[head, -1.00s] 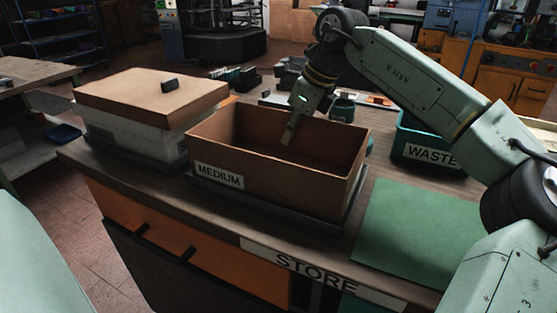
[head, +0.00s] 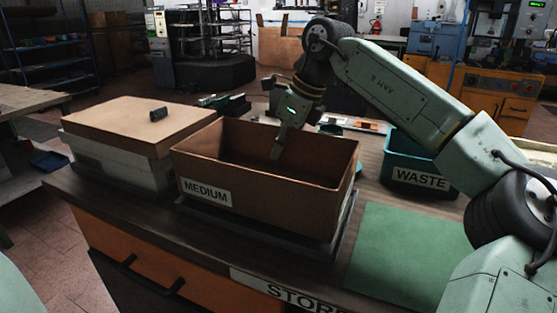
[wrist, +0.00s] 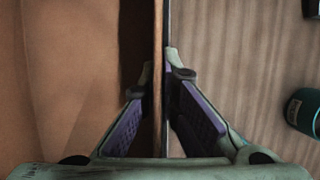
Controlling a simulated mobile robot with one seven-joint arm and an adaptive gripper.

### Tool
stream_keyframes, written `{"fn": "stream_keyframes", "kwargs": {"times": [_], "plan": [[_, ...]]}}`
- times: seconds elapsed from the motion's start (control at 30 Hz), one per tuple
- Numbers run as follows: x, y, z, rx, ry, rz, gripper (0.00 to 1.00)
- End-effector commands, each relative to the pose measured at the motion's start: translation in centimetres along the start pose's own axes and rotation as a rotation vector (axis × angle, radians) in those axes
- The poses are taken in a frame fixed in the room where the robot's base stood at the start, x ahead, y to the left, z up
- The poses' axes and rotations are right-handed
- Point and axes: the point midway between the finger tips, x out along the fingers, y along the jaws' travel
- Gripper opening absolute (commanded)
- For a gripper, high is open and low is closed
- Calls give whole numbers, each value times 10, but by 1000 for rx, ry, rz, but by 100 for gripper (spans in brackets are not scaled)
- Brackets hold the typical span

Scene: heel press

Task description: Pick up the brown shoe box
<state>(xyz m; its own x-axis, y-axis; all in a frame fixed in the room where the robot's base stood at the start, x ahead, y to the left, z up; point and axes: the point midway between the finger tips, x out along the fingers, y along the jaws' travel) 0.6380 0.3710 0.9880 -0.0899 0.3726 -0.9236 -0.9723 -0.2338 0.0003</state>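The open brown box (head: 255,187), marked MEDIUM, sits upright over a dark base on the bench, and its inside looks empty. My gripper (head: 277,150) reaches down at its far long wall. In the wrist view, the gripper (wrist: 160,65) straddles the thin brown wall (wrist: 158,30), one finger inside the box and one outside. Both fingertips are drawn in against the wall. The outer finger is hidden in the head view. I cannot tell whether the box is lifted from its base.
A pale box with a brown lid (head: 110,125) stands to the left, a small dark block (head: 158,114) on top. A teal WASTE bin (head: 405,165) stands at the right behind a clear green mat (head: 400,250). Small items lie behind the open box.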

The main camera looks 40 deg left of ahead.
Motion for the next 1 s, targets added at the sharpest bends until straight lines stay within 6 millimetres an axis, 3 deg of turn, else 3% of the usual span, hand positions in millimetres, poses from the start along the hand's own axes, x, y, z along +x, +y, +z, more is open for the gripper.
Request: {"fn": "stream_keyframes", "kwargs": {"times": [0.17,0.6,0.8,1.0], "plan": [[-7,25,-4,-2,2,-2,0],[-24,129,-18,-1,2,-2,0],[-30,152,-20,0,1,-1,0],[-40,158,-16,1,1,0,0]]}}
